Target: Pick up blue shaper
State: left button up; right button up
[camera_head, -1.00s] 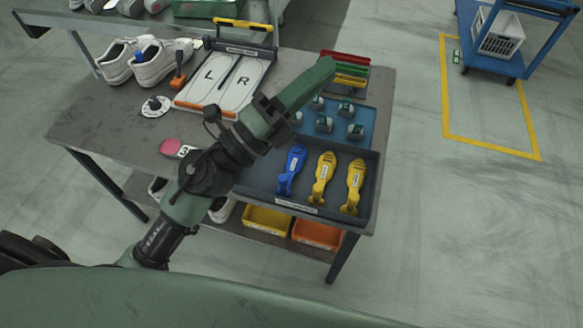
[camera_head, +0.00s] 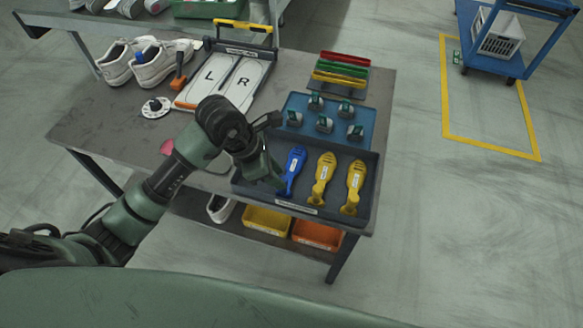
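The blue shaper (camera_head: 294,162) lies in the left part of a dark tray (camera_head: 364,220) at the front right of the table. Two yellow shapers, one in the middle (camera_head: 324,170) and one on the right (camera_head: 355,178), lie to the right of it. My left gripper (camera_head: 274,180) points down over the tray's left side, close beside the blue shaper. Its fingers are small, dark and partly hidden by my wrist, so I cannot tell whether they are open or touch the shaper. My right gripper is not in view.
A blue tray (camera_head: 370,113) with several small parts lies behind the dark tray. An L/R board (camera_head: 215,84) and white shoes (camera_head: 158,62) are on the table's far left. Yellow (camera_head: 267,219) and orange (camera_head: 317,234) bins sit below the tabletop.

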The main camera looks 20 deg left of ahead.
pick_arm(q)
jog(key=shift+p+x, duration=0.45)
jog(key=shift+x, duration=1.9)
jog(key=shift+s, duration=0.1)
grip_shut()
